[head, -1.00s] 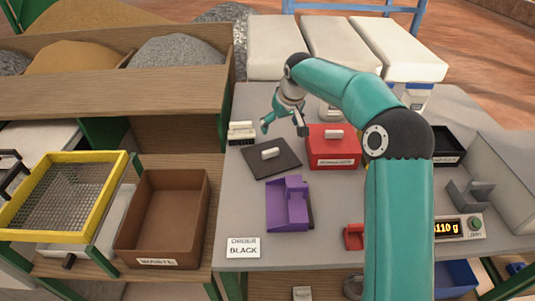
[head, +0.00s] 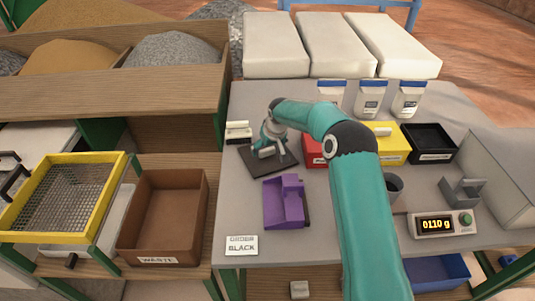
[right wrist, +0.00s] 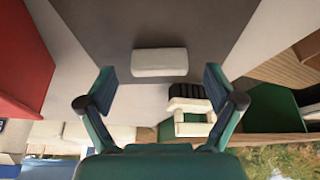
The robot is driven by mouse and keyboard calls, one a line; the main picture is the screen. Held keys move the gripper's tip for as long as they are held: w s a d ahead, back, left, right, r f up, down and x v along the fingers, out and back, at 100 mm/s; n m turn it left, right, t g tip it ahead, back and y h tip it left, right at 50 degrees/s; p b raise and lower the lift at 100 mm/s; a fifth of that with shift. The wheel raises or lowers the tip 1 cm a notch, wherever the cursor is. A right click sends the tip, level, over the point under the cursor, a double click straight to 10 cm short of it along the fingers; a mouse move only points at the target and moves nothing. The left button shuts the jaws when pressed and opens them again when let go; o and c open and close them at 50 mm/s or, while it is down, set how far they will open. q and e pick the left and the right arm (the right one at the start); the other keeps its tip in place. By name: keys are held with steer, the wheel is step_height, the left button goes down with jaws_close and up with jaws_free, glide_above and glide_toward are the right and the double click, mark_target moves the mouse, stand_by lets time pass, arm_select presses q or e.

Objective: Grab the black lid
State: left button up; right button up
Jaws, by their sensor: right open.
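The black lid (head: 258,166) is a flat dark square plate lying on the grey table, left of the red box (head: 313,152). Its pale bar handle (right wrist: 160,62) shows clearly in the right wrist view, on the dark plate (right wrist: 150,22). My right gripper (head: 272,150) is over the lid, close to the handle. In the right wrist view the two fingers of the gripper (right wrist: 159,76) are apart, one toward each end of the handle, with nothing between them. Whether they touch the lid cannot be told. My left gripper is not in view.
A purple fixture (head: 284,203) stands in front of the lid, and a pale-topped block (head: 238,131) behind it. A yellow box (head: 391,146) and black box (head: 428,146) stand at right, near a scale (head: 437,225). The order card (head: 241,245) reads BLACK.

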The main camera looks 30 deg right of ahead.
steer(key=shift+w+d+f, duration=0.1)
steer(key=shift+w+f, duration=0.05)
steer(key=shift+f, duration=0.4)
steer(key=c, duration=1.4)
steer(key=shift+r, duration=0.15)
